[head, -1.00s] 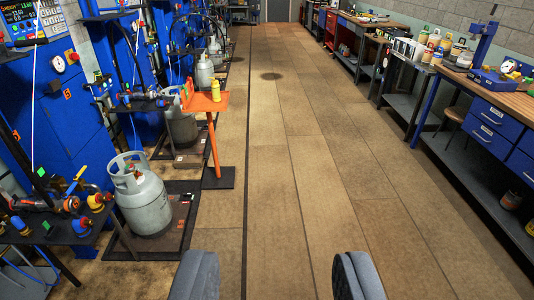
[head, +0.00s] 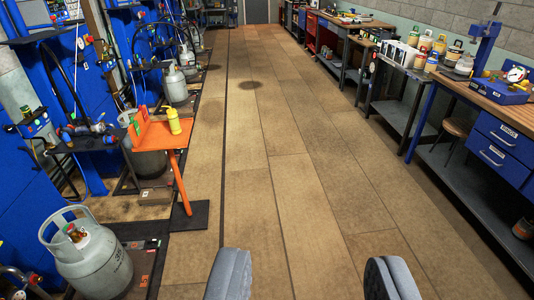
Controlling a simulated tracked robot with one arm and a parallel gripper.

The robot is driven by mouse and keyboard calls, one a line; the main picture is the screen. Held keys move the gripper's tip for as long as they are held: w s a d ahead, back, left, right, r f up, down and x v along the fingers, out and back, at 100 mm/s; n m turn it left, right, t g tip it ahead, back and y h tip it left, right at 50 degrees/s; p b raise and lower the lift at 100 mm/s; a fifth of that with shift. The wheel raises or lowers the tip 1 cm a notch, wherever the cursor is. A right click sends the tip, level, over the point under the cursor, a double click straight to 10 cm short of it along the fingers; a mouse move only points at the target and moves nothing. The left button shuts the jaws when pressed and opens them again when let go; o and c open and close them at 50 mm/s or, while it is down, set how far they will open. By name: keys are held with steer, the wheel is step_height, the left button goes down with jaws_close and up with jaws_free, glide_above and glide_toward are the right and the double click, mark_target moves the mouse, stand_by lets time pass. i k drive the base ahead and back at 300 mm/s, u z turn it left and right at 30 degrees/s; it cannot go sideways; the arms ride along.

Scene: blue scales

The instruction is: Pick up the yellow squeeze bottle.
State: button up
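The yellow squeeze bottle (head: 174,121) stands upright near the right end of a small orange stand (head: 158,137), left of the picture's middle. My gripper (head: 314,282) shows at the bottom edge as two grey padded fingers set wide apart. It is open, with only bare floor between the fingers. The bottle is well ahead of my gripper and to its left, and nothing touches it.
A grey gas cylinder (head: 90,262) stands at the lower left. Blue scale stations (head: 98,95) with more cylinders line the left side. Workbenches (head: 470,170) and a stool (head: 455,128) line the right. The floor aisle (head: 290,160) between is clear.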

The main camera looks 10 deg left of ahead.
mark_target(175, 125)
steer(key=u, duration=0.05)
steer(key=i, duration=1.25)
steer(key=u, duration=0.45)
steer(key=i, duration=1.3)
steer(key=u, duration=0.65)
steer(key=i, duration=1.05)
steer(key=u, duration=0.4)
